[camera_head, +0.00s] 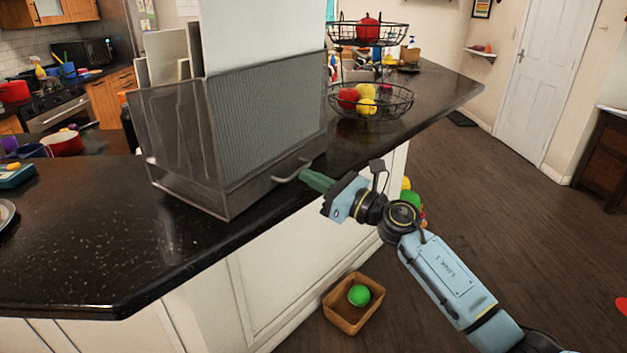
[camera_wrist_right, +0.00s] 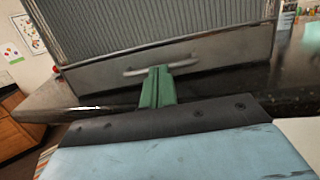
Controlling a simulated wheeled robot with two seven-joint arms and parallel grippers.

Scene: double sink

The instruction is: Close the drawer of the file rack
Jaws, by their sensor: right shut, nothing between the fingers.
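The file rack (camera_head: 180,130) is a dark, see-through mesh box on the black counter, with upright sheets in it. Its drawer (camera_head: 250,199) is the low front panel with a light bar handle (camera_head: 290,171). In the right wrist view the drawer front (camera_wrist_right: 225,52) and its handle (camera_wrist_right: 185,65) are straight ahead. My right gripper (camera_head: 305,174) has green fingers, shut and empty, with the tips at the handle. In the right wrist view the fingertips (camera_wrist_right: 158,72) overlap the handle's middle; I cannot tell whether they touch. The drawer looks nearly flush with the rack. My left gripper is not in view.
A two-tier wire fruit basket (camera_head: 372,100) stands on the counter right of the rack. The black counter (camera_head: 130,240) is clear at the front left. A brown box (camera_head: 353,312) with a green ball sits on the floor below. The wooden floor at right is mostly open.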

